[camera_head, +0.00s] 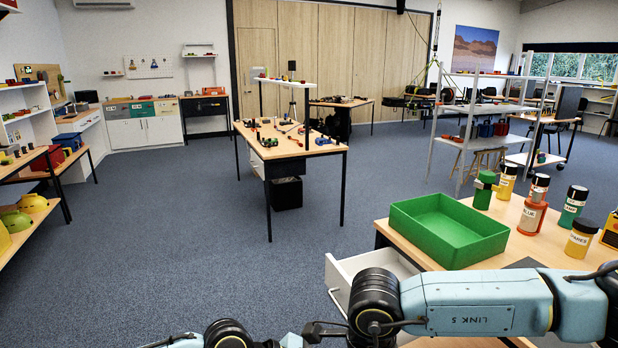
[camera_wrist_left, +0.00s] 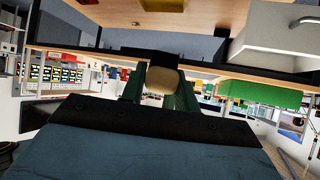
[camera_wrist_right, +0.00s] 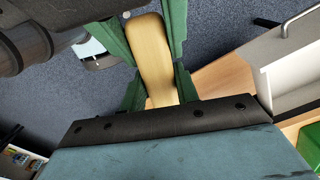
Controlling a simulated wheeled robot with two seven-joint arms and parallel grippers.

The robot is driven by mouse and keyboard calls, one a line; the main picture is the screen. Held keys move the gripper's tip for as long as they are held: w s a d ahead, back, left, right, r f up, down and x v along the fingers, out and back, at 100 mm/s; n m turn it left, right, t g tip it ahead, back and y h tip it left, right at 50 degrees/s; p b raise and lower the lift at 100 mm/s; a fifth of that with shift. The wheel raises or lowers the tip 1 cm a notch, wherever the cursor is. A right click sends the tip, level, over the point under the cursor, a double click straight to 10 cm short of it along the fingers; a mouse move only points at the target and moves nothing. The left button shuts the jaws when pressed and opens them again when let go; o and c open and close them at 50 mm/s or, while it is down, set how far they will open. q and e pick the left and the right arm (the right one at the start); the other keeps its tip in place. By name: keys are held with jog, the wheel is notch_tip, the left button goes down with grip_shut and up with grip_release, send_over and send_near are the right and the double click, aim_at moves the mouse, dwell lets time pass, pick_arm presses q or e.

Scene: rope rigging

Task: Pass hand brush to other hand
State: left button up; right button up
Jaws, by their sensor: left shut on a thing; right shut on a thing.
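The hand brush shows as a pale wooden piece (camera_wrist_right: 153,60) between the green fingers of my right gripper (camera_wrist_right: 151,45), which is shut on it. In the left wrist view its rounded wooden end (camera_wrist_left: 161,80) sits between the fingers of my left gripper (camera_wrist_left: 159,88), also shut on it. Both grippers hold the brush at once. A dark part above the wood in the left wrist view cannot be told for sure. In the head view the brush and both fingertips are out of sight, below the picture's bottom edge.
A workbench at right holds an open green bin (camera_head: 448,229) and several labelled bottles, including an orange one (camera_head: 532,217). A white drawer (camera_head: 345,277) stands pulled out at the bench's left end. Open blue-grey floor (camera_head: 170,220) lies to the left.

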pick_arm(q)
jog(key=shift+c, duration=1)
pick_arm(e)
jog(key=o, duration=1.1)
pick_arm(q)
jog(key=shift+r, duration=0.1)
pick_arm(e)
jog(key=shift+r, duration=0.1)
pick_arm(q)
jog(key=shift+r+p, duration=2.35)
jog(key=shift+p, duration=0.05)
pick_arm(e)
jog(key=shift+r, duration=4.45)
